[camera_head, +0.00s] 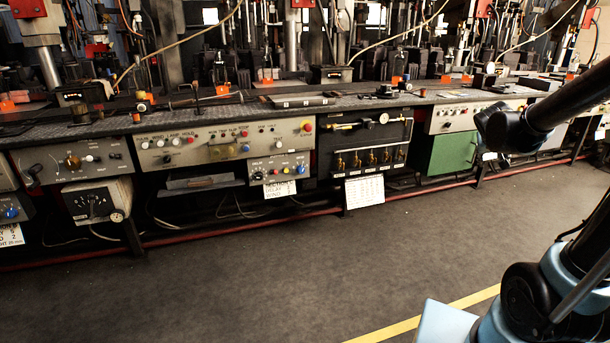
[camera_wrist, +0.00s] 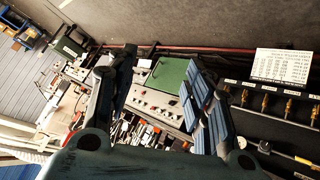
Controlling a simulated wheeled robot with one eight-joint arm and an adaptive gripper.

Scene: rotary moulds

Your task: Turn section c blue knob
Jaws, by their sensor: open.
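In the head view a small grey control box (camera_head: 265,168) hangs under the bench, left of centre. Another blue knob (camera_head: 12,212) is at the far left edge. My gripper (camera_wrist: 160,62) shows in the wrist view with its two fingers spread and nothing between them. Behind the gap are a green panel (camera_wrist: 167,76) and a grey knob panel. No blue knob is discernible there.
A long bench (camera_head: 225,112) with machinery runs across the head view. A black gauge panel (camera_head: 365,138) and a white paper sheet (camera_head: 364,192) are right of the box. A red pipe (camera_head: 440,188) runs low along the front. The grey floor (camera_head: 270,270) before it is clear.

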